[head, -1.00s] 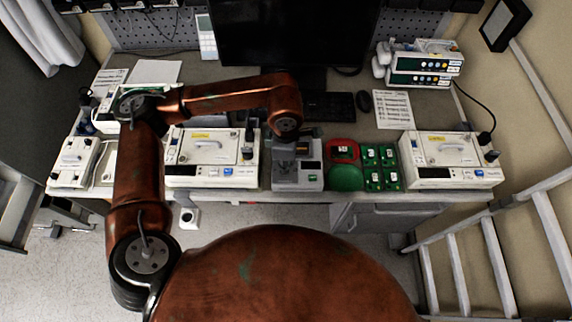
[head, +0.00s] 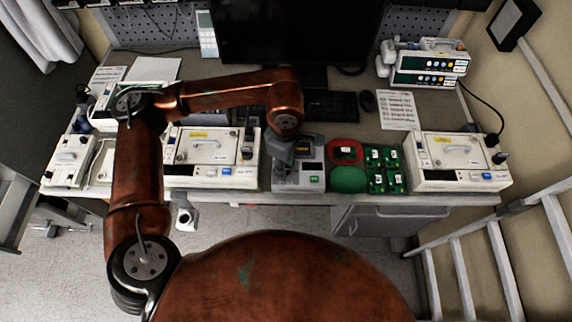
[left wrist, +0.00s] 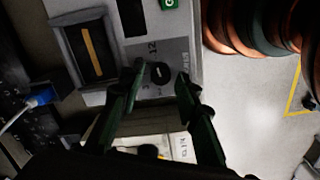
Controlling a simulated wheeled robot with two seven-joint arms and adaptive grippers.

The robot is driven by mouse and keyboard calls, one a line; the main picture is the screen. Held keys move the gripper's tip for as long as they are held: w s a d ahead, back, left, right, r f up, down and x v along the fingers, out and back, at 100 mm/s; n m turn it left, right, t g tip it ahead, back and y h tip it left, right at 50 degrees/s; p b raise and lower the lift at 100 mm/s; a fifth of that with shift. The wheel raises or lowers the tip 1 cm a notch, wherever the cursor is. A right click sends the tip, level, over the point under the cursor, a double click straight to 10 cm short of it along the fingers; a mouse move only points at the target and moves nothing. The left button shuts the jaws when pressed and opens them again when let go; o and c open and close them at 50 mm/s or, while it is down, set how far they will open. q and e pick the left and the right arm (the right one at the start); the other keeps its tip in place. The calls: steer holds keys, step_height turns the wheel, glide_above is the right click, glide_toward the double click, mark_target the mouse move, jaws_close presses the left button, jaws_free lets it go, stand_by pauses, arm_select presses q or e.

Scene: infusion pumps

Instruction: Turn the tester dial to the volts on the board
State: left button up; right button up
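The tester (head: 312,181) is a grey box at the front middle of the bench. In the left wrist view its panel (left wrist: 172,52) carries a small dark round dial (left wrist: 160,74) with a "12" mark; the other marks are too small to read. My left gripper (head: 284,160) is over the tester's left part. In the left wrist view its fingers (left wrist: 162,75) are apart, one on each side of the dial; I cannot tell whether they touch it. A board with a white label lies in the red dish (head: 346,158); its print is unreadable. My right gripper is not in view.
A green round pad (head: 348,180) and several green boards (head: 376,181) lie right of the tester. White pumps stand on the left (head: 212,170) and right (head: 459,177). A monitor (head: 285,35) and keyboard (head: 332,106) are behind.

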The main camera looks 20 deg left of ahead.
arm_select(q)
steer(key=shift+r, duration=0.1)
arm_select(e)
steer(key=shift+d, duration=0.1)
arm_select(q)
steer(key=shift+r+p, duration=1.6)
steer(key=shift+r, duration=1.8)
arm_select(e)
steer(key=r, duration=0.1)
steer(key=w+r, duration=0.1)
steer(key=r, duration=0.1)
arm_select(q)
steer(key=shift+d, duration=0.1)
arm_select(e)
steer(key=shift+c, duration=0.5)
